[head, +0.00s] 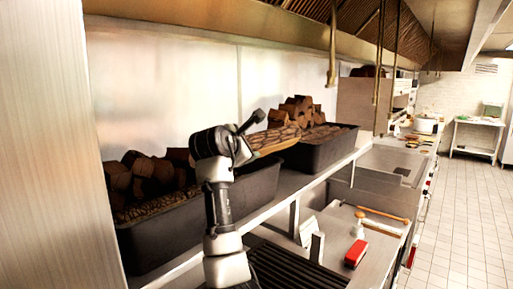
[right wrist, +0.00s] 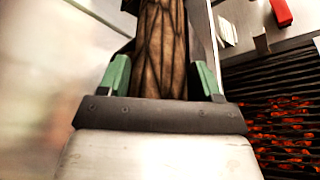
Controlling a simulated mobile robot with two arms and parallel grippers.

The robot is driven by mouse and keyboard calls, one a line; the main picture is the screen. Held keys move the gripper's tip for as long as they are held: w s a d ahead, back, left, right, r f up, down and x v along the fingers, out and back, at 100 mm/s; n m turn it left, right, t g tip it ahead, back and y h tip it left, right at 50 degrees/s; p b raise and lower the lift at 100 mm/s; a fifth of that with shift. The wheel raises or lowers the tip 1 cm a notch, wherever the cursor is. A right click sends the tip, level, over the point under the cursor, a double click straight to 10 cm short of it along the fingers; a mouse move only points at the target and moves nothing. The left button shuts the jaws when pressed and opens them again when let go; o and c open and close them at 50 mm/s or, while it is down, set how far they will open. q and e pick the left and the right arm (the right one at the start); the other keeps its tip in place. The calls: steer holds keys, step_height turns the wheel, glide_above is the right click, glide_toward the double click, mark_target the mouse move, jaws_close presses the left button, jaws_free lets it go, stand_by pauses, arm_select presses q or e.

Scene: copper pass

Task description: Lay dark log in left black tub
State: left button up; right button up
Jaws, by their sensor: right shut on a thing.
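My right gripper (head: 246,143) is shut on the dark log (head: 275,137), which points away to the right with its rough bark showing. In the right wrist view, the green fingers of the gripper (right wrist: 163,80) stand on either side of the log (right wrist: 160,45). The log is over the right end of the left black tub (head: 165,243), near the gap to the other tub; whether it touches the rim I cannot tell. The left tub holds several dark logs, partly hidden by my arm. My left gripper is not in view.
A second black tub (head: 325,156) with stacked logs stands farther along the steel shelf. Below are a grill (head: 295,270) and a counter with a red object (head: 355,252) and a wooden-handled tool (head: 383,213). Rods hang from the hood above.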

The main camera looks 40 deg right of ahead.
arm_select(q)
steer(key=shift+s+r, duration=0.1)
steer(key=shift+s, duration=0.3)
arm_select(e)
steer(key=w+a+f, duration=0.4)
steer(key=w+a, duration=0.3)
steer(key=a, duration=0.4)
steer(key=shift+f, duration=0.2)
steer(key=o, duration=1.5)
arm_select(q)
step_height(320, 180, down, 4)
steer(key=b, duration=0.4)
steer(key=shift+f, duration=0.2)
arm_select(e)
steer(key=v, duration=1.1)
